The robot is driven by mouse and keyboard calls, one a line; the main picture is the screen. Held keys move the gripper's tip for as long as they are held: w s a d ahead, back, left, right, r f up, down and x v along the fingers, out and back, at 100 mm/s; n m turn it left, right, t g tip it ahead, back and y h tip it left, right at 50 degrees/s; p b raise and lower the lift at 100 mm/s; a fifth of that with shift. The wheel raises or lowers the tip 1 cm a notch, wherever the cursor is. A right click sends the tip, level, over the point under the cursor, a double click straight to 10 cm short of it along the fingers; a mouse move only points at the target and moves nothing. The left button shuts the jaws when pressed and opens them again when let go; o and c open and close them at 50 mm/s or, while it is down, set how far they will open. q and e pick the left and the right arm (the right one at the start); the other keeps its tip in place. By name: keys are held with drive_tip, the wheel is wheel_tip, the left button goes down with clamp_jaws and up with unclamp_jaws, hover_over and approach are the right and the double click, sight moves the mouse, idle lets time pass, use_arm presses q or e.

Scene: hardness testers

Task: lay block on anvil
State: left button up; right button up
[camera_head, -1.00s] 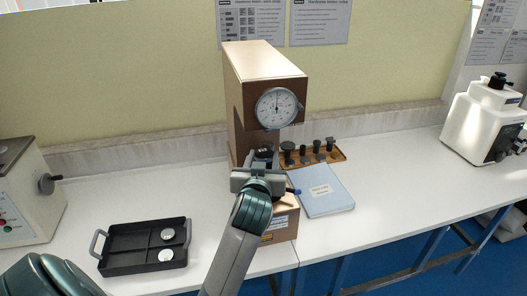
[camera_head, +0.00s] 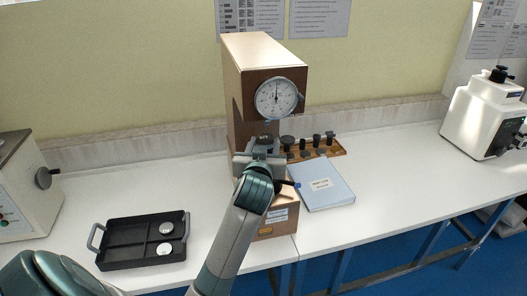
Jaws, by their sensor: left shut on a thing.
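The hardness tester (camera_head: 265,62) is a tall brown housing with a round dial (camera_head: 279,98) on its front, standing at the middle of the bench. My left gripper (camera_head: 264,143) is in front of the tester, below the dial, at the height of the anvil area. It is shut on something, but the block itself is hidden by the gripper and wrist. The anvil is also hidden behind the gripper. My right gripper is not in view.
A black tray (camera_head: 131,247) with two round silver blocks (camera_head: 166,229) lies at the left front. A blue book (camera_head: 322,184) and a wooden rack of dark fittings (camera_head: 327,151) lie right of the tester. White machines stand at both sides.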

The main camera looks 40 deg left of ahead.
sight(266, 137)
use_arm(q)
drive_tip(key=shift+r+x, duration=0.15)
drive_tip(key=shift+x, duration=1.5)
drive_tip(key=shift+r+x, duration=0.15)
drive_tip(key=shift+x, duration=1.5)
drive_tip(key=shift+p, duration=0.35)
drive_tip(key=shift+f, duration=0.2)
drive_tip(key=o, duration=1.4)
drive_tip(key=shift+c, duration=1.3)
drive_tip(key=shift+s, duration=0.1)
